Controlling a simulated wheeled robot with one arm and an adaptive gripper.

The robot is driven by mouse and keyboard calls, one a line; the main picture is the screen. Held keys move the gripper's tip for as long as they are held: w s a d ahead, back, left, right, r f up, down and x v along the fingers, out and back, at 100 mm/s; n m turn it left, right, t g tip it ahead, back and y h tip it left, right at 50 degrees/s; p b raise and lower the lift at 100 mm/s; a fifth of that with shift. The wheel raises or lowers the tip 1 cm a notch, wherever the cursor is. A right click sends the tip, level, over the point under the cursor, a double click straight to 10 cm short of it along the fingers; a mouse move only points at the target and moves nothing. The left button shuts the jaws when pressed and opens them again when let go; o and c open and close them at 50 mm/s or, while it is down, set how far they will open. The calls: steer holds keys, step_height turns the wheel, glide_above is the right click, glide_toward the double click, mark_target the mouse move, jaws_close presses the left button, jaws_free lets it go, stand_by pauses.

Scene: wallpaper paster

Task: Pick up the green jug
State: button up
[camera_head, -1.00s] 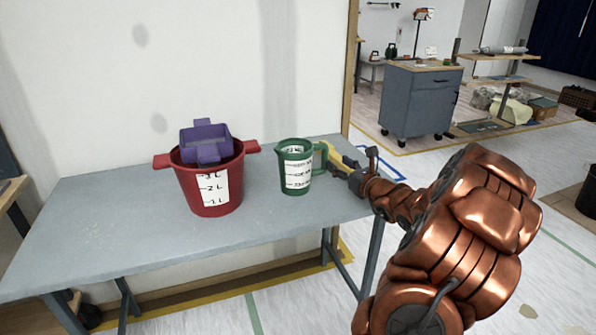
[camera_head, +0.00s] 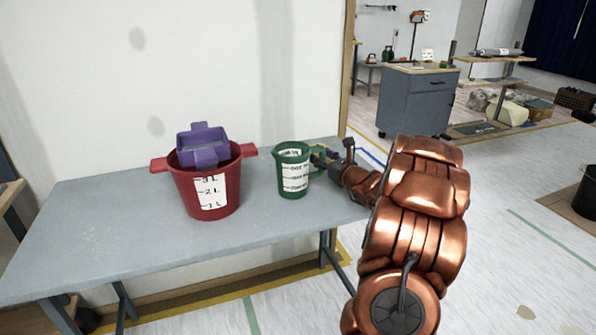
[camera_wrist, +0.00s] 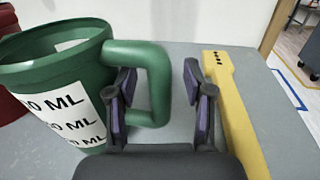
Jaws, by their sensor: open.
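The green jug (camera_head: 293,172) stands upright on the grey table, with a white label of volume marks; its handle points right, toward my arm. In the wrist view the jug (camera_wrist: 92,85) fills the left side. Its handle (camera_wrist: 157,85) reaches in between the two fingers of my gripper (camera_wrist: 158,100). The fingers are apart, one on each side of the handle's outer bar, with a gap on the right. In the head view my gripper (camera_head: 325,156) is at the handle, partly hidden by the wrist.
A red bucket (camera_head: 187,195) with a purple container (camera_head: 203,144) in it stands left of the jug. A yellow tool (camera_wrist: 233,110) lies on the table just right of my gripper. The table (camera_head: 110,225) is clear at left and front.

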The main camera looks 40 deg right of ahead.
jaws_close()
stand_by(0.4)
